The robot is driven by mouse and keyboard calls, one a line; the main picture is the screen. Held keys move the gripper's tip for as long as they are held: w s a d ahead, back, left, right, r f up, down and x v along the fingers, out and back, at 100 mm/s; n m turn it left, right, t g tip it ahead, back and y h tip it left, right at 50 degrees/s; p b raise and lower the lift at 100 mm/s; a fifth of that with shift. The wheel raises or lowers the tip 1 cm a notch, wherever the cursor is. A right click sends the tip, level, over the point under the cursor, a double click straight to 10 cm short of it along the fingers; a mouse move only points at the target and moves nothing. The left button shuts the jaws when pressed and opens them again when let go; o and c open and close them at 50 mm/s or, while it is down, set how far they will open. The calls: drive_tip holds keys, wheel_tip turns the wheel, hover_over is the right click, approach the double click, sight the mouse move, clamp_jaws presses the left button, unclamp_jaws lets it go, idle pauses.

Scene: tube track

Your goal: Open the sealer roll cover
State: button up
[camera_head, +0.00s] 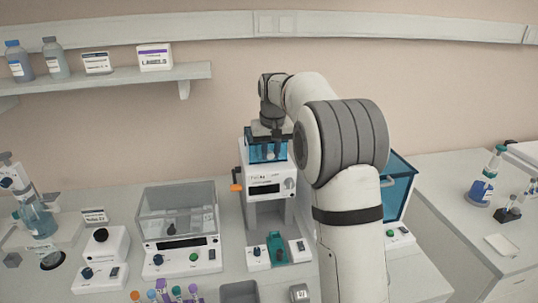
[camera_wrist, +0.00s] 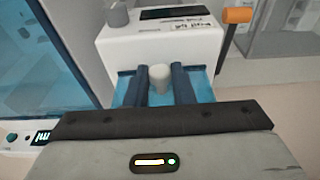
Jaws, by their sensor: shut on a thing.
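The sealer (camera_head: 268,187) is a white upright machine with a dark display, a knob and an orange side lever. Its translucent blue roll cover (camera_head: 251,153) is at the top and looks down in place. My gripper (camera_head: 268,148) reaches down over the cover from above. In the wrist view my gripper (camera_wrist: 162,85) has its two dark fingers on either side of a pale round post (camera_wrist: 160,78), shut on it. The blue cover (camera_wrist: 207,84) shows on both sides of the fingers. My gripper hides part of the cover, and how the post joins it is unclear.
A blue-windowed device (camera_head: 398,190) stands close on the right, partly behind my arm. A clear-lidded instrument (camera_head: 178,212) stands on the left. A green holder (camera_head: 276,247) sits at the sealer's base.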

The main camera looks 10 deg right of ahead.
drive_tip(key=shift+w+r+p, duration=0.25)
drive_tip(key=shift+r+p, duration=0.55)
drive_tip(key=shift+p, duration=0.1)
drive_tip(key=shift+w+r+p, duration=0.25)
drive_tip(key=shift+r+p, duration=0.5)
drive_tip(key=shift+p, duration=0.1)
drive_tip(key=shift+w, duration=0.1)
drive_tip(key=shift+w+r+p, duration=0.25)
drive_tip(key=shift+r+p, duration=0.5)
drive_tip(key=shift+p, duration=0.3)
drive_tip(key=shift+w+r+p, duration=0.5)
drive_tip(key=shift+r, duration=0.1)
drive_tip(key=shift+w, duration=0.1)
drive_tip(key=shift+w+r, duration=1)
drive_tip(key=shift+r, duration=0.15)
